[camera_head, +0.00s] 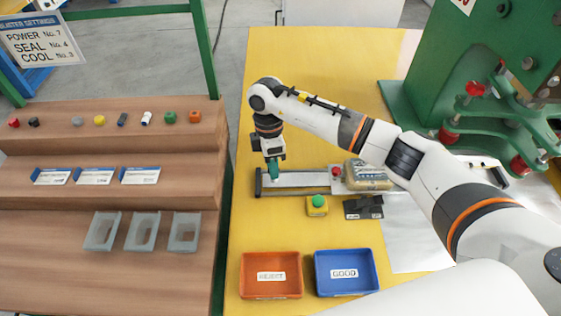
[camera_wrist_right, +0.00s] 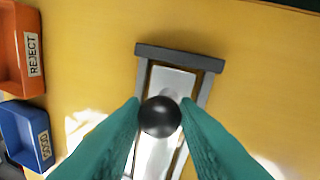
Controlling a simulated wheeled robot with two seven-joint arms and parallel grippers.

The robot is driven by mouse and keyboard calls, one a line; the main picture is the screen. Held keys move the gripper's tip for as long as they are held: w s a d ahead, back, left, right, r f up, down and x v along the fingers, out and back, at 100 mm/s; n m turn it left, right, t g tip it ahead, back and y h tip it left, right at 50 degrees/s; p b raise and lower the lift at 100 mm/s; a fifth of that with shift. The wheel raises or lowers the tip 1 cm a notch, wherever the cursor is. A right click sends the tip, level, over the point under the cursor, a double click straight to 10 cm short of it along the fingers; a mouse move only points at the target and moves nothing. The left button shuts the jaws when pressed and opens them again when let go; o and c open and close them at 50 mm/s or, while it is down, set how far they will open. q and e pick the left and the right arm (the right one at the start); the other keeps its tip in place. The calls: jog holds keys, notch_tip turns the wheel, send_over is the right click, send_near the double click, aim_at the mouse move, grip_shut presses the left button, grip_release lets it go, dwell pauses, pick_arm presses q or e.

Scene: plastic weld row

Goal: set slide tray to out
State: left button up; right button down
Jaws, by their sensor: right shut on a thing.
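The slide tray (camera_head: 305,180) is a pale metal plate between dark rails on the yellow table, and it runs left to right. My right gripper (camera_head: 273,170) is over the left end of the rails. In the right wrist view its green fingers (camera_wrist_right: 160,122) are shut on a round black knob (camera_wrist_right: 160,116). The knob stands over the slide tray's plate (camera_wrist_right: 170,82), close to the grey end bar (camera_wrist_right: 180,56). A packed item (camera_head: 368,174) sits at the right of the rails, partly hidden by my right arm. My left gripper is out of view.
A green button box (camera_head: 317,205) and a dark switch box (camera_head: 364,208) stand just in front of the rails. The red REJECT bin (camera_head: 271,274) and blue GOOD bin (camera_head: 345,272) are nearer. A green press (camera_head: 455,65) stands at right. The table behind the rails is clear.

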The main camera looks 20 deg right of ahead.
jog(key=shift+w+a+r, duration=0.1)
jog(key=shift+w+a, duration=0.05)
jog(key=shift+a, duration=0.25)
jog(key=shift+d, duration=0.25)
jog(key=c, duration=1.3)
grip_release()
jog(key=shift+c, duration=0.2)
jog(key=shift+o, duration=1.1)
jog(key=shift+r, duration=0.2)
pick_arm(q)
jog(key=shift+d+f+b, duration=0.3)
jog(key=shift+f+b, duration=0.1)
jog(key=shift+b, duration=0.15)
pick_arm(e)
notch_tip(320, 180, up, 11)
jog(key=w, duration=0.2)
jog(key=shift+r, duration=0.15)
